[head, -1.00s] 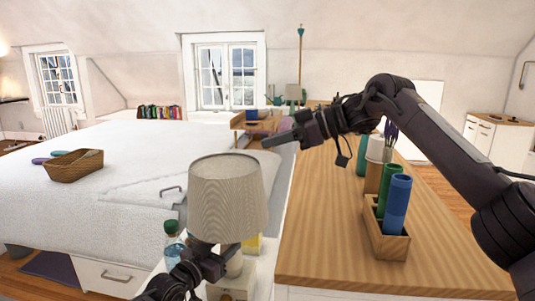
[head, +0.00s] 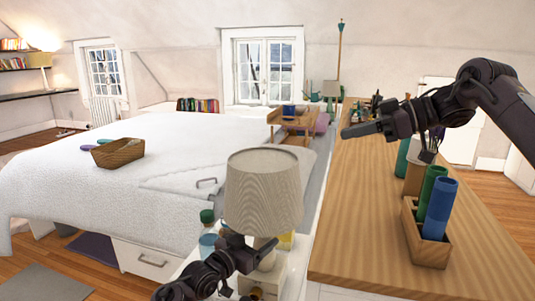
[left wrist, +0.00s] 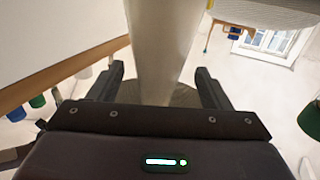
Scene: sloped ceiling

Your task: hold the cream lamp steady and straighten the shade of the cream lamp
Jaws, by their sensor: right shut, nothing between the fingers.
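The cream lamp stands on the white bedside unit, its shade (head: 262,195) facing me in the head view. The shade's rim looks slightly off level. The lamp's pale body shows below the shade (head: 266,257) and, in the left wrist view, as a cream column (left wrist: 165,45). My left gripper (left wrist: 163,88) has a finger on each side of this column, with visible gaps, so it is open around it. In the head view my left wrist partly covers the lamp's base. My right gripper (head: 348,132) is shut and empty, above the wooden top, up and right of the shade.
The wooden counter (head: 350,230) holds a wooden box (head: 428,252) with a blue tube (head: 440,208) and a green tube on the right. A bottle (head: 208,235) stands left of the lamp. The white bed (head: 100,185) with a basket (head: 118,153) fills the left.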

